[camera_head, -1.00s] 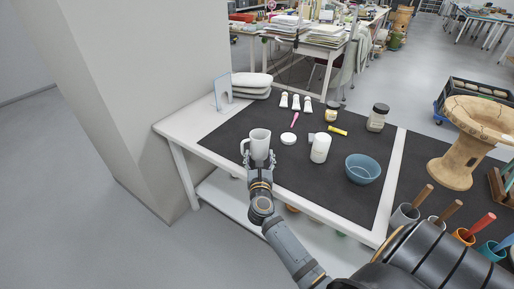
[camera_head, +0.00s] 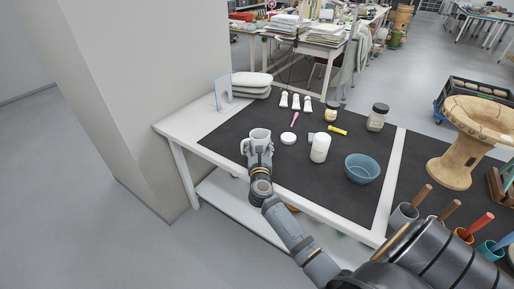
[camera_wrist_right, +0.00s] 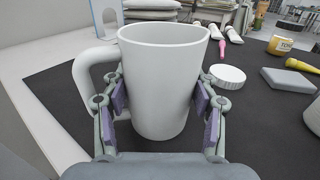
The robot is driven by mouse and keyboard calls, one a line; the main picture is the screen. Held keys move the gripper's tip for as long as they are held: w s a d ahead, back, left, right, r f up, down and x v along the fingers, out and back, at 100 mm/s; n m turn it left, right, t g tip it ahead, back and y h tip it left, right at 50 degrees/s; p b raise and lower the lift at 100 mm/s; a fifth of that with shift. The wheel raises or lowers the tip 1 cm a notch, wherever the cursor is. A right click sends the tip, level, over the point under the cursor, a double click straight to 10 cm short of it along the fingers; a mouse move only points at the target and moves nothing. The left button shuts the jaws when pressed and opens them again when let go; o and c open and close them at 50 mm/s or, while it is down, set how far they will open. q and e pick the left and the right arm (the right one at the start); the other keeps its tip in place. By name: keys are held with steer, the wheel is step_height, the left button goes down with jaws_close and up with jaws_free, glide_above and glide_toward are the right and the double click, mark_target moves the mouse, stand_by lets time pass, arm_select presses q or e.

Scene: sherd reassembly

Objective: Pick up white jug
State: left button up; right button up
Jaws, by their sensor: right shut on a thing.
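The white jug (camera_head: 259,137) stands upright near the front left of the black mat, with its handle to the left. In the right wrist view the jug (camera_wrist_right: 162,85) fills the middle and its handle (camera_wrist_right: 92,75) shows at the left. My right gripper (camera_head: 259,151) is at the jug from the front. In the right wrist view the purple pads of my right gripper (camera_wrist_right: 160,103) lie on both sides of the jug's body, shut on it. I cannot tell whether the jug's base touches the mat. My left gripper is not in view.
A white lid (camera_head: 288,138) and a white jar (camera_head: 320,148) stand right of the jug. A blue bowl (camera_head: 362,168) is further right. White tubes (camera_head: 296,102) and a pink tool (camera_head: 294,119) lie behind. The mat's front left is clear.

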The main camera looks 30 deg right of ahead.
mark_target(259, 143)
steer(key=shift+r, duration=0.15)
steer(key=shift+r+p, duration=0.35)
steer(key=shift+r, duration=0.25)
steer(key=shift+r+p, duration=0.4)
steer(key=shift+r, duration=0.55)
steer(key=s+d+r+p, duration=0.4)
steer(key=s+r+p, duration=0.2)
steer(key=s+r, duration=0.3)
steer(key=shift+s+d+r, duration=0.2)
steer(key=shift+s+r, duration=0.1)
steer(key=shift+s, duration=1.8)
